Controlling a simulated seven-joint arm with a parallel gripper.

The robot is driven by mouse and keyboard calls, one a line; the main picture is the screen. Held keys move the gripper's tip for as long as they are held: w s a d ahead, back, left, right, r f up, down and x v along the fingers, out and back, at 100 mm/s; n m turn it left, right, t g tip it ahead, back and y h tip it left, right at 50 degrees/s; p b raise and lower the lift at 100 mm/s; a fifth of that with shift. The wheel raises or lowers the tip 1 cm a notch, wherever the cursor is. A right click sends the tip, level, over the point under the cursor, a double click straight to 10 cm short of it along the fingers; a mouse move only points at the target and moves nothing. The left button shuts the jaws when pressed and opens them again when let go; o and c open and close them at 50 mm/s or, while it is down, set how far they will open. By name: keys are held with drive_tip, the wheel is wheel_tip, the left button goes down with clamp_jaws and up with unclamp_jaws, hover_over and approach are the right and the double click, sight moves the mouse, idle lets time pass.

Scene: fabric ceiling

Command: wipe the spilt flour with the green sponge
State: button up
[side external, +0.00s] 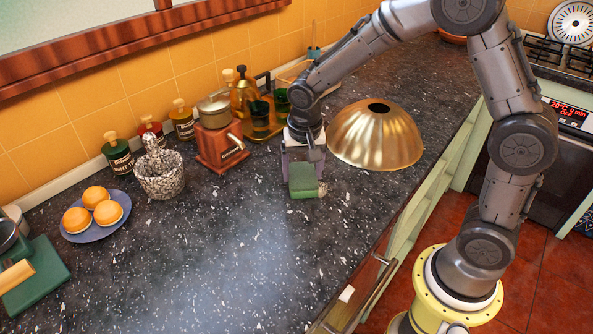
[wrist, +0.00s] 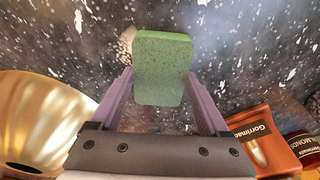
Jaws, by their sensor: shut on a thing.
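The green sponge (side external: 303,181) is held between the two purple fingers of my gripper (side external: 303,160). In the wrist view the sponge (wrist: 163,66) sits between the fingertips of my gripper (wrist: 163,84) and extends beyond them. It is at or just above the dark speckled counter; I cannot tell whether it touches. A small pale, grainy patch that looks like the spilt flour (side external: 322,190) shows at the sponge's right edge. In the wrist view the flour (wrist: 127,40) shows at the sponge's left edge, and part of it may be hidden under the sponge.
A gold dome (side external: 376,137) stands close to the right of my gripper. A red-brown coffee grinder (side external: 220,146) stands to the left. A stone mortar (side external: 161,176) and a blue plate (side external: 74,236) of oranges are farther left. The counter in front (side external: 230,260) is clear.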

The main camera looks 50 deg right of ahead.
drive_tip(key=shift+s, duration=4.7)
wheel_tip(320, 180, up, 8)
drive_tip(key=shift+w, duration=0.1)
